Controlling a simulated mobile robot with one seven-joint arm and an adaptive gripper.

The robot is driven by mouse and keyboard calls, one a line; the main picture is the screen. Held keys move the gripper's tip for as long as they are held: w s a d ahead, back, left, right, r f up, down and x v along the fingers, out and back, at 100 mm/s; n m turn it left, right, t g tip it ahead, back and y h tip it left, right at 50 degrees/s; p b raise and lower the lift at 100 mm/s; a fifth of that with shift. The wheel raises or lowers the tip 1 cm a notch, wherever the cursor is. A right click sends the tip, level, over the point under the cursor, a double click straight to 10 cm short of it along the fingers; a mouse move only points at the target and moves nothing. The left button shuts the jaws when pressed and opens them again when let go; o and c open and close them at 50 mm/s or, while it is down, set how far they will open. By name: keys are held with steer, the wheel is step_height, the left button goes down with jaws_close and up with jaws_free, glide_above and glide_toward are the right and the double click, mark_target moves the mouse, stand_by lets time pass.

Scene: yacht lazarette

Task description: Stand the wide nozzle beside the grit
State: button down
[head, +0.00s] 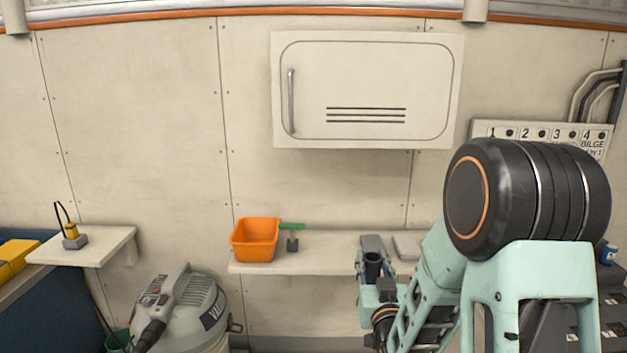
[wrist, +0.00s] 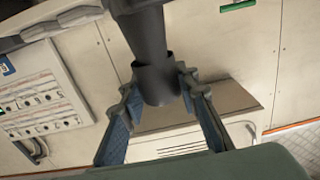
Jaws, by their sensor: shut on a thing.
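The wide nozzle (wrist: 147,38) is a dark grey tube that flares into a broad head at the top of the wrist view. My gripper (wrist: 160,84) is shut on its tube end, one finger on each side. In the head view the nozzle (head: 372,244) is raised in front of the right part of the wall shelf, and my gripper (head: 376,276) is just below it. A flat pale block (head: 406,247) lies on the shelf right of the nozzle. It may be the grit, but I see no readable label. My arm hides the shelf's right end.
The shelf (head: 330,256) also holds an orange bin (head: 254,240) and a green-handled tool (head: 292,234). Bare shelf shows between that tool and the nozzle. A closed cabinet (head: 367,90) hangs above. A vacuum (head: 187,308) stands below left. A switch panel (wrist: 42,105) is on the wall.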

step_height(320, 180, up, 9)
steer(key=p, duration=0.7)
steer(key=shift+f, duration=0.15)
